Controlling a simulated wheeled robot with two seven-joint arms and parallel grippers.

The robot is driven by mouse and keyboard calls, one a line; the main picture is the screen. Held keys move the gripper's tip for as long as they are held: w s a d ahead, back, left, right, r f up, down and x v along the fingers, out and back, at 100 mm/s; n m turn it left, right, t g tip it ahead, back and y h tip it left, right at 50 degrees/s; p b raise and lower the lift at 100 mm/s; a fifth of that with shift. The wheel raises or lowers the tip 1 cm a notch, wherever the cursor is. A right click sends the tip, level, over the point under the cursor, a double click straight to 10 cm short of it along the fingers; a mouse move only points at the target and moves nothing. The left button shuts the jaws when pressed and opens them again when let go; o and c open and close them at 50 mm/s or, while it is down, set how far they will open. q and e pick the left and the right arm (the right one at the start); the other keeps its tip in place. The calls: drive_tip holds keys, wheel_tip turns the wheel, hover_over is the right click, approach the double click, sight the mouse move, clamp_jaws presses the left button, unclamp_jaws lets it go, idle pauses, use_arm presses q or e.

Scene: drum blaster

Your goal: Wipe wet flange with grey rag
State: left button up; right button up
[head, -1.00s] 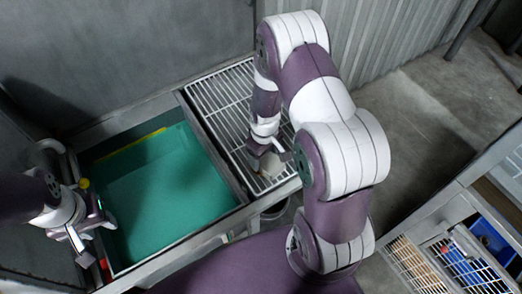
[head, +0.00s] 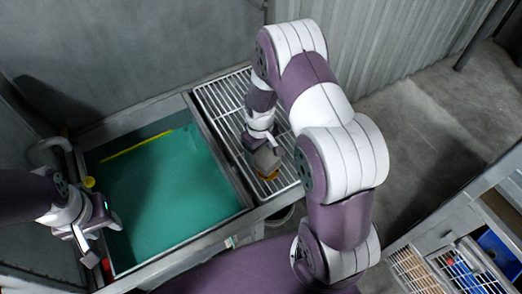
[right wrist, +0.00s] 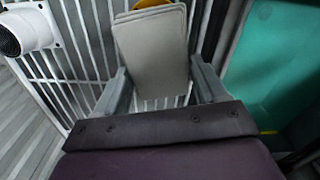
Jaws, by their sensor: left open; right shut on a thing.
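The grey rag (right wrist: 153,50) is a flat folded rectangle between the fingers of my right gripper (right wrist: 160,85) in the right wrist view. In the head view the rag (head: 266,159) is held over the wire rack, and my right gripper (head: 264,147) is shut on it. An orange-yellow round edge, perhaps the flange (head: 268,176), shows just under the rag; the rag hides most of it. I cannot tell whether they touch. My left gripper (head: 84,240) is open and empty at the left rim of the basin.
A basin of green liquid (head: 165,200) lies left of the white wire rack (head: 226,104). A yellow strip (head: 136,146) runs along the basin's far side. A bucket (head: 278,215) stands below the rack's front edge. A bench with trays (head: 455,265) is at lower right.

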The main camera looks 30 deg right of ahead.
sight(270, 162)
drive_tip(key=shift+s+d+r+p, duration=0.1)
drive_tip(key=shift+s+d+p, duration=0.15)
drive_tip(key=shift+s, duration=0.4)
drive_tip(key=shift+s+d+p, duration=0.25)
drive_tip(key=shift+s, duration=0.5)
drive_tip(key=shift+s+d+p, duration=0.2)
drive_tip(key=shift+s, duration=0.5)
drive_tip(key=shift+w+a+b, duration=0.15)
drive_tip(key=shift+w+a, duration=0.1)
drive_tip(key=shift+w, duration=0.45)
drive_tip(key=shift+w+a+b, duration=0.1)
drive_tip(key=shift+w+a, duration=0.1)
drive_tip(key=shift+w, duration=0.55)
drive_tip(key=shift+w+a+b, duration=0.15)
drive_tip(key=shift+w+a, duration=0.1)
drive_tip(key=shift+w, duration=0.45)
wheel_tip(270, 162, up, 6)
drive_tip(key=p, duration=0.5)
drive_tip(key=shift+s, duration=0.1)
